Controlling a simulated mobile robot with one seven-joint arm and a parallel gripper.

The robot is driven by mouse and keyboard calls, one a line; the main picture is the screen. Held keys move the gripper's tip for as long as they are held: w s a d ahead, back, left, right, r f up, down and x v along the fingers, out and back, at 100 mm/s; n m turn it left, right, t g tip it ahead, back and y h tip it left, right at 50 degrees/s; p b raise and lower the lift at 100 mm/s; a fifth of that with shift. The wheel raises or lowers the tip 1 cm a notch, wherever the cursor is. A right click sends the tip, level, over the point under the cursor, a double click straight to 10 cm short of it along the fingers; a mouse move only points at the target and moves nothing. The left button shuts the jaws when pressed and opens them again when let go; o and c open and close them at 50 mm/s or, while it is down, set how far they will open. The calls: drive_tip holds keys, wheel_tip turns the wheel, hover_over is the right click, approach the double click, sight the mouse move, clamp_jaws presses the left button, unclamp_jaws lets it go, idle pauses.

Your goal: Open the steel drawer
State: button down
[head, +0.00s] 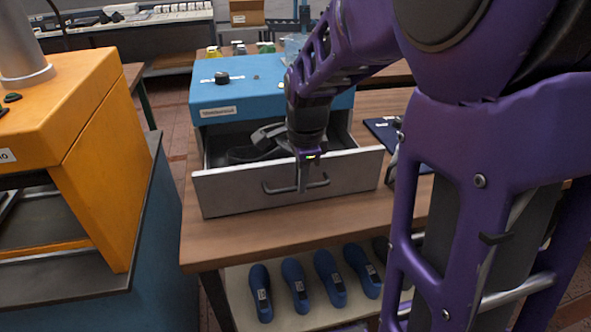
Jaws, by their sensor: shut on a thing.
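The steel drawer (235,196) is a grey-fronted drawer in a blue-topped cabinet (228,98) on a wooden table. It stands pulled out toward me, and its open inside shows behind the front panel. A dark bar handle (275,189) is fixed to the middle of the front. My gripper (301,182) points down at the handle and is shut on it. The fingers hide part of the handle. Dark objects (252,153) lie inside the drawer, partly hidden by my gripper and arm.
An orange machine (105,170) stands at the left. Several blue shoe lasts (328,278) lie on a shelf below the table (215,243). A dark blue mat (383,130) lies right of the drawer. My purple arm covers much of the right side.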

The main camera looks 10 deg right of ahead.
idle(0.3)
drive_tip(key=c, duration=0.9)
unclamp_jaws()
drive_tip(key=shift+s, duration=0.1)
